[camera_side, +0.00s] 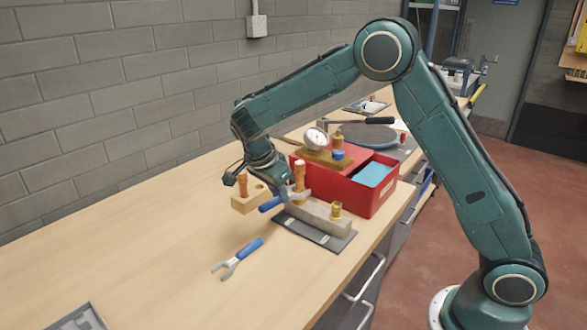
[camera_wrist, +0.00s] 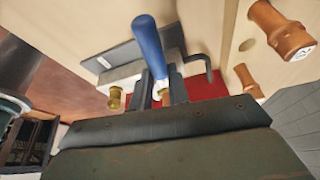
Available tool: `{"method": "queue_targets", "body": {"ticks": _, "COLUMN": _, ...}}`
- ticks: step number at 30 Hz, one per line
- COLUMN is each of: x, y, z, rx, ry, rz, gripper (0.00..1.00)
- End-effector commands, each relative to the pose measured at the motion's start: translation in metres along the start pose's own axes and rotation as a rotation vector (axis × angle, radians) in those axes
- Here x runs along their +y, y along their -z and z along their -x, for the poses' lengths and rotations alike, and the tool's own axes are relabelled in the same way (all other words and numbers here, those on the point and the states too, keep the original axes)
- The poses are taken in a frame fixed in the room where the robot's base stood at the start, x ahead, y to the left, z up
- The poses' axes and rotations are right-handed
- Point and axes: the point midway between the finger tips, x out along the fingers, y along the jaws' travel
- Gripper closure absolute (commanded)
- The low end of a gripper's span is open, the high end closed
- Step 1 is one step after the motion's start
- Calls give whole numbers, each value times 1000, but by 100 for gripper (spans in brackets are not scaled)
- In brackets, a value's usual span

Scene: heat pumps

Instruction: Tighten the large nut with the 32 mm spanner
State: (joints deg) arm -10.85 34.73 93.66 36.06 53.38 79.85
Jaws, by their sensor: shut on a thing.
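My gripper (camera_wrist: 162,92) is shut on a blue-handled spanner (camera_wrist: 148,45), seen in the wrist view with its handle toward the top of the picture. In the side view its blue handle (camera_side: 269,204) shows below my gripper, just left of a grey block (camera_side: 318,218). The block lies on a dark plate (camera_side: 292,229). A brass nut (camera_side: 336,210) stands at the block's right end and also shows in the wrist view (camera_wrist: 115,98). Another brass part (camera_wrist: 165,97) shows between my fingers. The spanner's jaw and size mark, and whether it touches a nut, cannot be made out.
A second blue-handled spanner (camera_side: 238,258) lies in front on the bench. A wooden block (camera_side: 248,202) with an orange peg (camera_side: 243,182) stands at left. A red box (camera_side: 370,199) with a gauge (camera_side: 315,138) is close behind the grey block.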

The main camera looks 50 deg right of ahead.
Motion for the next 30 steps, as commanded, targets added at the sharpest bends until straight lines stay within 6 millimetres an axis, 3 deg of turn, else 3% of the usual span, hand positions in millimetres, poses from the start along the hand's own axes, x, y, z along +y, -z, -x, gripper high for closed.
{"method": "queue_targets", "body": {"ticks": 30, "x": -15, "y": 1, "z": 1, "rx": -1, "ry": -65, "rz": -179, "gripper": 100}}
